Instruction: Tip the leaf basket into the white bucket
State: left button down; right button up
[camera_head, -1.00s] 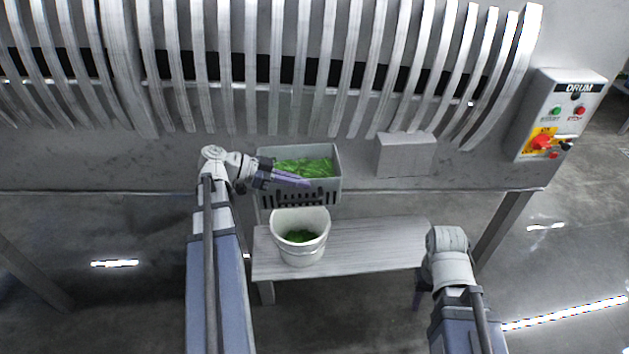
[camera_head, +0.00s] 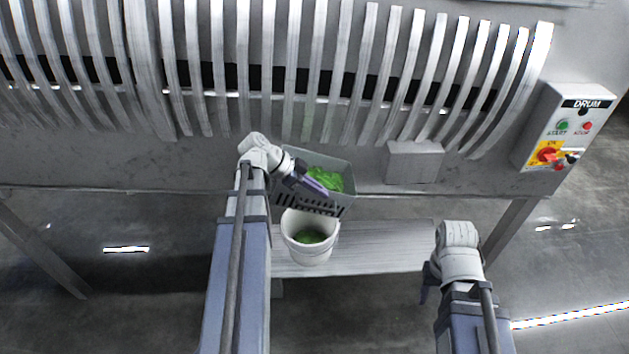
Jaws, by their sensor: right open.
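The leaf basket (camera_head: 342,166) is a grey crate with slotted sides, holding bright green leaves (camera_head: 325,179). It is tilted, with its slotted front side low and towards the bucket. My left gripper (camera_head: 312,187) has its purple fingers at the basket's front rim and appears shut on it; the finger contact is partly hidden. The white bucket (camera_head: 311,256) stands upright on the bench just below and in front of the basket, with some dark green leaves inside. My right gripper (camera_head: 424,292) is open and empty, off the bench's right end, partly hidden by its own arm.
The bucket stands on a low grey bench (camera_head: 385,246) that is bare to its right. Behind is the slatted drum machine (camera_head: 330,75), with a small grey box (camera_head: 414,163) on its ledge and a control panel (camera_head: 568,128) at right.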

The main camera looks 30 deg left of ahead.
aim_at(336, 200)
pick_arm(q)
jog(key=w+d+f+g+y, duration=0.1)
jog(key=f+g+y, duration=0.1)
jog(key=y, duration=0.1)
jog(key=d+f+g+y, duration=0.1)
jog(key=y, duration=0.2)
jog(key=w+d+f+g+y, duration=0.1)
jog(key=d+f+g+y, duration=0.1)
jog(key=y, duration=0.1)
jog(key=shift+w+f+g, duration=0.3)
jog(key=shift+f+g+y+b, duration=0.4)
jog(key=shift+g+y+b, duration=0.2)
jog(key=shift+y+b, duration=0.45)
pick_arm(e)
jog(key=shift+f, duration=0.55)
pick_arm(q)
jog(key=shift+d+r, duration=0.1)
